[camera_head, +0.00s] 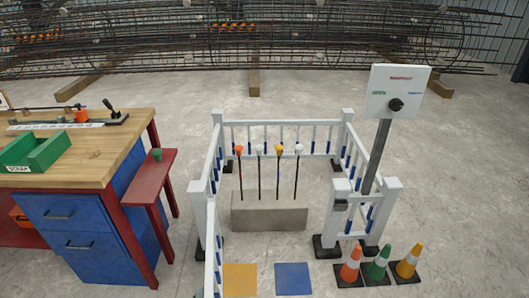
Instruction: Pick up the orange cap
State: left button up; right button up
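An orange cap (239,149) sits on top of the leftmost of several upright rods in a concrete block (270,215) inside the white fence. The rods beside it carry white and yellow caps (279,149). Another small orange-red object (82,116), possibly a cap, lies on the wooden workbench (105,160) at the left, close to a tool with a black handle. Neither of my grippers is in view.
A white fence (209,210) with blue parts surrounds the block. A sign post (397,92) stands at its right, with several cones (378,262) in front. The bench holds a green bin (35,153); a red side shelf (145,178) carries a small green object. Open floor lies between bench and fence.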

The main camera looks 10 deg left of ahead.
aim_at(239, 148)
jog(key=i+l, duration=0.9)
jog(key=l, duration=0.25)
